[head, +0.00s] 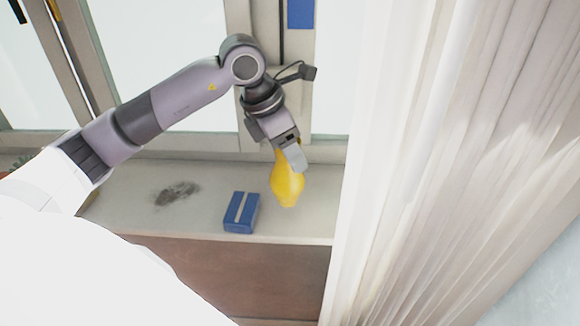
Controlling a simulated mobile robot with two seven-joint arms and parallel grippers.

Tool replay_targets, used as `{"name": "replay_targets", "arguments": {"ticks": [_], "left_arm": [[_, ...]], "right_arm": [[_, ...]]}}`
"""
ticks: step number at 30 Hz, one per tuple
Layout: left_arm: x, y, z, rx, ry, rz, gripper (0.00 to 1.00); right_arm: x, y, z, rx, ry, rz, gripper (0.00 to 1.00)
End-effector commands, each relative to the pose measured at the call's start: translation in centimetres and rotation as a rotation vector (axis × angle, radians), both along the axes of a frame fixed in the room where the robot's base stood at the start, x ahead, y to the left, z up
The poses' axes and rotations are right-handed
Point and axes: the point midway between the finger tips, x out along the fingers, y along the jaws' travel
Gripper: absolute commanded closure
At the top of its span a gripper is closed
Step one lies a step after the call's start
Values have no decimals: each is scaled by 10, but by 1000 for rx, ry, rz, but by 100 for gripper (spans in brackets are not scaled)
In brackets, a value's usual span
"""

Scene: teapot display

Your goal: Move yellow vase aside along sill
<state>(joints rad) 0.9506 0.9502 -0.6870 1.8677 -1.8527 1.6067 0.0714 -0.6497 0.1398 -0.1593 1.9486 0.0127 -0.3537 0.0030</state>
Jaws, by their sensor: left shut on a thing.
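The yellow vase (287,188) is at the right part of the sill (200,222), near the curtain. It looks roughly upright, with its rounded body below and its neck at the top. My left gripper (292,157) comes down from above and is shut on the vase's neck, hiding much of its upper part. I cannot tell whether the vase's base touches the sill. My right gripper is not in view.
A blue box (241,212) with a pale stripe stands on the sill just left of the vase. A dark smudge (177,194) marks the sill farther left. A white curtain (400,180) hangs close on the right. Window frames (240,60) stand behind.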

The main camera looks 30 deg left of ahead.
Motion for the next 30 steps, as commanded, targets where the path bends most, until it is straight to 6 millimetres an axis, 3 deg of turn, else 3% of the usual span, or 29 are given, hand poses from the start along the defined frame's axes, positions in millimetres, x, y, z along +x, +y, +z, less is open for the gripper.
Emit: {"name": "replay_targets", "arguments": {"ticks": [5, 12, 23, 24, 26, 30], "left_arm": [[0, 0, -11, -1, 0, -1, 100], [0, 0, -42, 0, -1, -1, 100], [0, 0, -47, -1, -3, -1, 100], [0, 0, -47, 0, -1, -1, 34], [0, 0, -46, 0, -1, -1, 18], [0, 0, -46, 0, -1, -1, 18]], "right_arm": [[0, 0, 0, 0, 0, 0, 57], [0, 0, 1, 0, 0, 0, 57], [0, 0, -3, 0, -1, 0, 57], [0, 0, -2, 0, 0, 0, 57], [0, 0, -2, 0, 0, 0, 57], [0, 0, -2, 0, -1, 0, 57]]}}
